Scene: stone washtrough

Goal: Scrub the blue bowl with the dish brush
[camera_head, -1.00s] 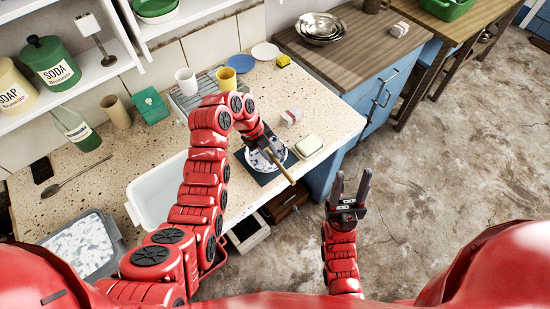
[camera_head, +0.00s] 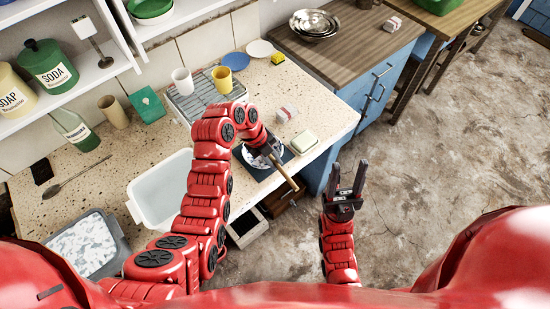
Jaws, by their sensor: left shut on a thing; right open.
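A blue-and-white patterned bowl (camera_head: 255,160) sits on a dark blue mat (camera_head: 262,174) near the counter's front edge. My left gripper (camera_head: 269,157) is over the bowl and hides part of it. It is shut on the dish brush (camera_head: 284,174), whose wooden handle slants down to the right past the counter edge. The brush head is hidden, so I cannot tell whether it touches the bowl. My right gripper (camera_head: 349,170) is open and empty, in front of the counter on the right.
A soap dish (camera_head: 304,141) and a small striped block (camera_head: 286,114) lie right of the bowl. A white basin (camera_head: 160,190) stands left of my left arm. Behind are a rack (camera_head: 199,98) with a white cup (camera_head: 182,81) and yellow cup (camera_head: 222,79), and a blue plate (camera_head: 234,62).

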